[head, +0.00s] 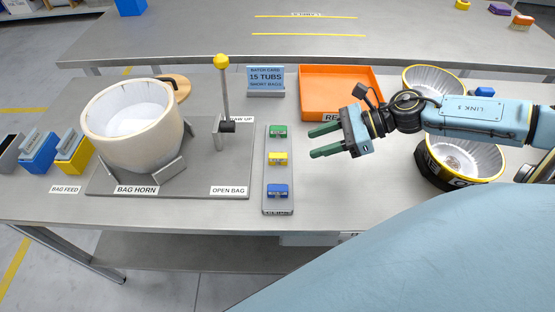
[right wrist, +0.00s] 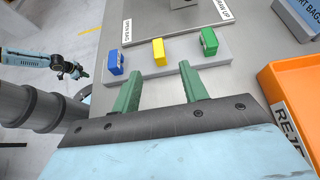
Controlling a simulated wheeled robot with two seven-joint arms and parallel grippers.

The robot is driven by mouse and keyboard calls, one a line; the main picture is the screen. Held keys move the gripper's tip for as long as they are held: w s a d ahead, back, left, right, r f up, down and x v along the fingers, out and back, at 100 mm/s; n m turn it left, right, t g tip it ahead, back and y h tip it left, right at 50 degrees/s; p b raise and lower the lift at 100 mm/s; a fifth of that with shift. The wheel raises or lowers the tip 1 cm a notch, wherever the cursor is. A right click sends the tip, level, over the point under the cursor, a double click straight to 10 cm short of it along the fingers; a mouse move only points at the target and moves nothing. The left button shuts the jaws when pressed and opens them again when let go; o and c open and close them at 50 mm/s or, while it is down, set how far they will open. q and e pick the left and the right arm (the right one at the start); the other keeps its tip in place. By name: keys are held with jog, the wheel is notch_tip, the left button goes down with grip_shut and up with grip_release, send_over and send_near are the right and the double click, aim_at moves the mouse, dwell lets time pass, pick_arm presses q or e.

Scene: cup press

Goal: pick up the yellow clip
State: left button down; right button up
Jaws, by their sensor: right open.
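The yellow clip (head: 278,158) sits in the middle of a narrow grey rack (head: 267,187), between a green clip (head: 278,131) and a blue clip (head: 278,190). My right gripper (head: 312,144) is open and empty, to the right of the rack, with its green fingers pointing left toward it. In the right wrist view the yellow clip (right wrist: 158,52) stands upright beyond and between the two fingertips (right wrist: 161,72), apart from them. My left gripper (right wrist: 83,73) shows small at the left of the right wrist view; its jaws are too small to read.
An orange reject tray (head: 340,73) lies behind my right gripper. Metal bowls (head: 470,160) stand at the right. A bag horn (head: 133,125) and an upright post with a yellow knob (head: 221,61) stand left of the rack. The table between rack and gripper is clear.

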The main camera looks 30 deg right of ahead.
aim_at(278, 155)
jog(key=x, duration=0.4)
jog(key=shift+w, duration=0.1)
jog(key=shift+b+x, duration=0.3)
jog(key=shift+x, duration=0.75)
jog(key=x, duration=0.4)
jog(key=shift+w+a, duration=0.1)
jog(key=shift+a, duration=0.35)
pick_arm(q)
jog(key=w, duration=0.1)
jog(key=w+r, duration=0.1)
jog(key=shift+w+d, duration=0.15)
jog(key=shift+w, duration=0.2)
pick_arm(e)
grip_shut()
jog(key=shift+r, duration=0.1)
